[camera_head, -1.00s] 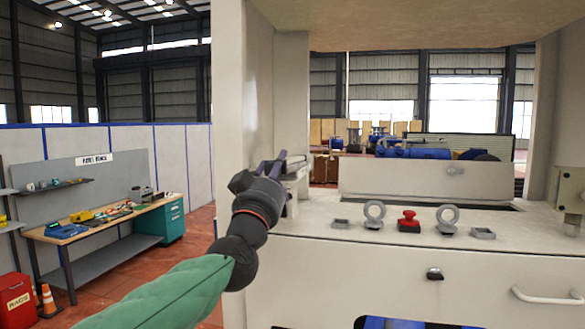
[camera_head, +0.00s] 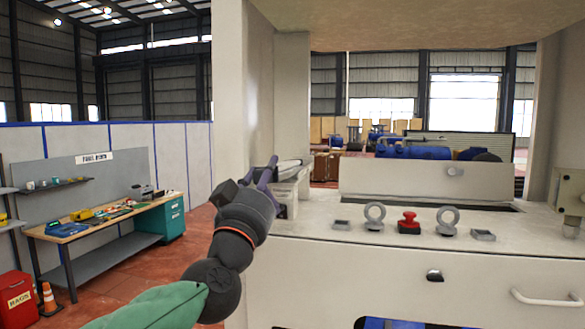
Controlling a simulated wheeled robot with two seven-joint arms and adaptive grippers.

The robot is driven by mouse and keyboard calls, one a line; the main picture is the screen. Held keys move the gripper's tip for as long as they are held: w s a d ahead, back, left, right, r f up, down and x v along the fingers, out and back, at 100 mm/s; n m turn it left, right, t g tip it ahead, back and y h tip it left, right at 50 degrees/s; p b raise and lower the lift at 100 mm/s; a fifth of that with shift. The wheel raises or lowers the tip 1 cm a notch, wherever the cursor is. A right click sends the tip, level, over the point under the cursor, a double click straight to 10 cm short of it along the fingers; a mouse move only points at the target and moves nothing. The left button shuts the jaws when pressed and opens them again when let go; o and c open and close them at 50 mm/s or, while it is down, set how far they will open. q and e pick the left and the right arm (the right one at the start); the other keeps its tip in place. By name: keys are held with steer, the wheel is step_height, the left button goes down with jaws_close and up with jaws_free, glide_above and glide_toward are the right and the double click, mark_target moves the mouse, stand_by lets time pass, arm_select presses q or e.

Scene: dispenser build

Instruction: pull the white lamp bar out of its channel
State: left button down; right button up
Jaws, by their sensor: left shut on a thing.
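My left gripper (camera_head: 267,174) is at the left side of the machine, beside the pillar's foot. Its dark fingers are shut on the near end of the white lamp bar (camera_head: 290,163), a thin pale strip that is only partly seen. The bar lies at the top of a pale channel (camera_head: 291,178) on the machine's left side. The gripper and wrist hide part of the channel, and I cannot tell how much of the bar is inside it. My right gripper is not in view.
The machine's pale deck (camera_head: 330,205) carries two grey ring bolts, a red stop button (camera_head: 409,222) and small brackets. A raised panel (camera_head: 425,180) stands behind them. A pale pillar (camera_head: 245,90) rises near my gripper. A workbench (camera_head: 110,215) stands at left, with open floor between.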

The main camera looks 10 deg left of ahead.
arm_select(q)
steer(key=s+p, duration=0.6)
steer(key=s, duration=0.7)
steer(key=shift+s+a, duration=0.15)
steer(key=shift+s, duration=0.25)
stand_by(0.7)
stand_by(0.4)
